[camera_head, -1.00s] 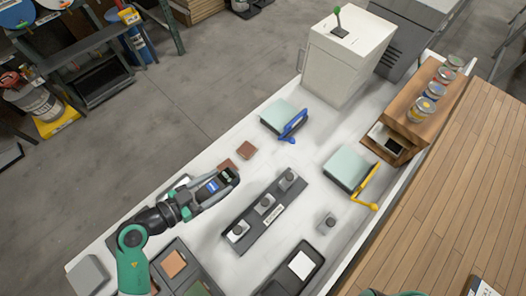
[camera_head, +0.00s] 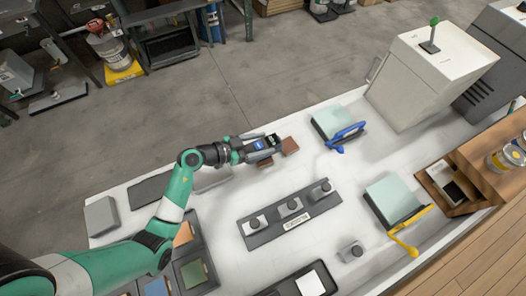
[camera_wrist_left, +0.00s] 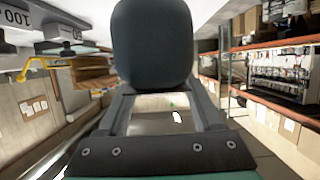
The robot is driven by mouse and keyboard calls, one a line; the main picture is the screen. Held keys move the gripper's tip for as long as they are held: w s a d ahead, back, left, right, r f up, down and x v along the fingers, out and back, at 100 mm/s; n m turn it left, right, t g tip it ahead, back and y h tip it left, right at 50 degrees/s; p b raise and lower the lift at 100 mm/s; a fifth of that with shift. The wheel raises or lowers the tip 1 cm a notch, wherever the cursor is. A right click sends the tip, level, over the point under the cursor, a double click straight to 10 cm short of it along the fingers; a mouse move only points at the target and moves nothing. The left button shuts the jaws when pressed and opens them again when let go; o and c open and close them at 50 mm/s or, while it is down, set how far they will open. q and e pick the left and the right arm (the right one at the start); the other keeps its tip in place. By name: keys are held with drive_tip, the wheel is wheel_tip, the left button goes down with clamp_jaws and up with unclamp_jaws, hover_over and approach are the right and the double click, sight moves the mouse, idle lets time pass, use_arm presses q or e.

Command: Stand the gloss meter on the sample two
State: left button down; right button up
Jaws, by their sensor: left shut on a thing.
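My left gripper (camera_head: 262,148) reaches in from the left in the head view and is shut on the gloss meter (camera_head: 258,143), a small dark device with a blue screen. It holds the meter over the small brown sample tiles near the back edge of the bench. One brown tile (camera_head: 290,146) shows just right of the fingertips. Another brown tile (camera_head: 265,161) is partly hidden under the gripper. I cannot tell which is sample two, or whether the meter touches a tile. A dark rounded body (camera_wrist_left: 152,45) fills the middle of the left wrist view. My right gripper is not in view.
A dark holder (camera_head: 272,229) with three knobbed pieces lies in front of the gripper. A pale block with a blue lever (camera_head: 345,135) stands to the right; another has a yellow lever (camera_head: 408,238). A white cabinet (camera_head: 425,80) stands at the back right.

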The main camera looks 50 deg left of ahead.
use_arm(q)
drive_tip(key=shift+w+a+f, duration=0.1)
drive_tip(key=shift+w, duration=0.1)
drive_tip(key=f+b, duration=0.3)
drive_tip(key=shift+w+a+f, duration=0.1)
drive_tip(key=shift+w+f, duration=0.15)
drive_tip(key=shift+f, duration=0.15)
drive_tip(key=shift+s+r, duration=0.1)
drive_tip(key=shift+r, duration=0.05)
drive_tip(key=shift+c, duration=0.2)
unclamp_jaws()
drive_tip(key=shift+f, duration=0.2)
